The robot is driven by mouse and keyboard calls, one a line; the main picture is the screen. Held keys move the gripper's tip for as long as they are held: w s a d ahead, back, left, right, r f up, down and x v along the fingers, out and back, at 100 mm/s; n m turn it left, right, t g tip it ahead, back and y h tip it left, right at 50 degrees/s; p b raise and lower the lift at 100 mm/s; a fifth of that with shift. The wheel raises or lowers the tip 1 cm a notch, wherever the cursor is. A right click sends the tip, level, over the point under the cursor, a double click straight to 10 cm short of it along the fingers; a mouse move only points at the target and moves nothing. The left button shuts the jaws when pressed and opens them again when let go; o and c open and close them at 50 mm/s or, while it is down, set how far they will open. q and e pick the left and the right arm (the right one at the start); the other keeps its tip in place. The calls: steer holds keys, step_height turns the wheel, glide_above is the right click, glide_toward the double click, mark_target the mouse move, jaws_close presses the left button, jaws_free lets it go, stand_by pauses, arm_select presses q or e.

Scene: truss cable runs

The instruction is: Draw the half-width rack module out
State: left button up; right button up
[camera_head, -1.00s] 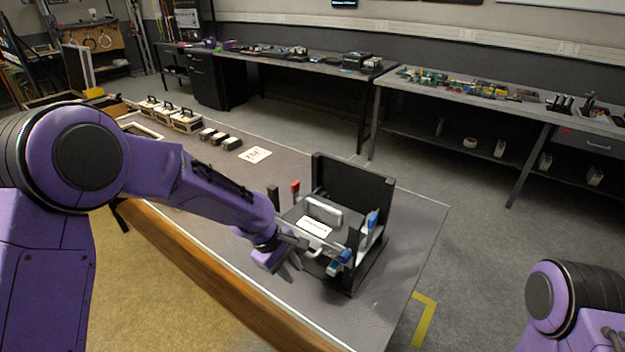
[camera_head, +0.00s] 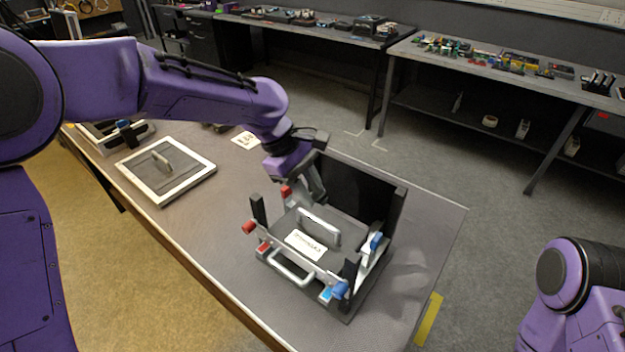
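The rack module (camera_head: 322,247) is a dark grey block with a white label (camera_head: 305,243), a light bar handle (camera_head: 319,226) on top and a silver pull handle (camera_head: 291,272) at its front. It sits in a black rack frame (camera_head: 357,187) on the near table. Red-tipped levers (camera_head: 248,227) are at its left side and blue-tipped ones (camera_head: 340,289) at its right. My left gripper (camera_head: 316,192) is at the back left of the module, close to the rear red lever (camera_head: 286,191). Its fingertips are small and partly hidden, so contact is unclear. My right gripper is out of view.
A white-framed panel with a handle (camera_head: 166,170) lies on the table at left. A white card (camera_head: 245,140) lies behind the rack's left side. The near table (camera_head: 215,231) is clear left of the rack. Cluttered benches (camera_head: 510,75) stand farther back.

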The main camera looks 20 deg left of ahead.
mark_target(324, 223)
arm_select(q)
steer(key=x, duration=0.6)
steer(key=shift+s+a+f, duration=0.1)
steer(key=shift+s+a, duration=0.05)
steer(key=shift+a, duration=0.1)
steer(key=f, duration=0.1)
steer(key=s+d+f, duration=0.1)
steer(key=shift+d+f, duration=0.3)
steer(key=shift+d, duration=0.05)
steer(key=shift+f, duration=0.3)
steer(key=shift+w+d+f, duration=0.1)
steer(key=shift+w+f, duration=0.2)
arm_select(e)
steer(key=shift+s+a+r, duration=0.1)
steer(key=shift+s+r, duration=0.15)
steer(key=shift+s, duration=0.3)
arm_select(q)
steer(key=shift+s+r, duration=0.1)
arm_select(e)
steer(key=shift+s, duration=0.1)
arm_select(q)
jaws_close()
